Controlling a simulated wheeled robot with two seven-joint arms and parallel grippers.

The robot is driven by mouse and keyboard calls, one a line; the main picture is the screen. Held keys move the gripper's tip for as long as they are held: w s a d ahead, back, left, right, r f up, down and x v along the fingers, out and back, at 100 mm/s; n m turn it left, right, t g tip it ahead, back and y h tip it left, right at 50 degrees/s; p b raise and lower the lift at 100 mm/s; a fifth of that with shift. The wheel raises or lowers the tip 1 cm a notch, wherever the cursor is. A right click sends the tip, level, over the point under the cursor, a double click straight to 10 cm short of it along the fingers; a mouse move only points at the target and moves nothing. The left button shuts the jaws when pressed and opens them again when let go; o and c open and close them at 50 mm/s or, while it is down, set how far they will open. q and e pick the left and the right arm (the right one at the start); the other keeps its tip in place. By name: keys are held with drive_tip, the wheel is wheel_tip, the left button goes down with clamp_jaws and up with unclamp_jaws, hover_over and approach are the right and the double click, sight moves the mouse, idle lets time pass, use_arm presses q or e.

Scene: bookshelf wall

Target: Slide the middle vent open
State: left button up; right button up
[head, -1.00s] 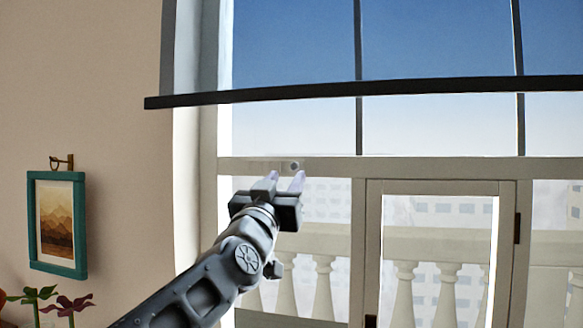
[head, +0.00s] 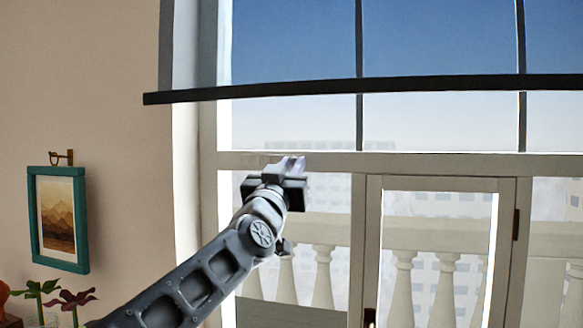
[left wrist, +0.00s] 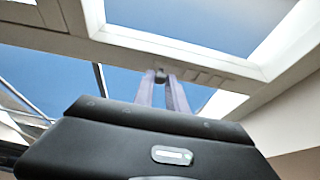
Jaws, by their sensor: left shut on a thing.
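The vent is a pale, low strip on the window's crossbar. Part of it (head: 256,159) shows left of my left gripper (head: 291,163) in the head view. In the left wrist view, several slot-like marks of the vent (left wrist: 201,77) lie just right of the fingers. A small grey knob (left wrist: 161,75) sits between the two fingertips there. My left gripper is shut on this knob, at the crossbar. In the head view the fingers hide the knob. I cannot tell how far the vent stands open. My right gripper is not in view.
A dark horizontal rod (head: 400,86) crosses the window above the gripper. A framed door (head: 440,184) with glass is right of the arm. A teal picture frame (head: 82,225) hangs on the left wall, with plants (head: 70,300) below it.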

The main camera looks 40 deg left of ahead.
use_arm(q)
clamp_jaws()
idle(0.8)
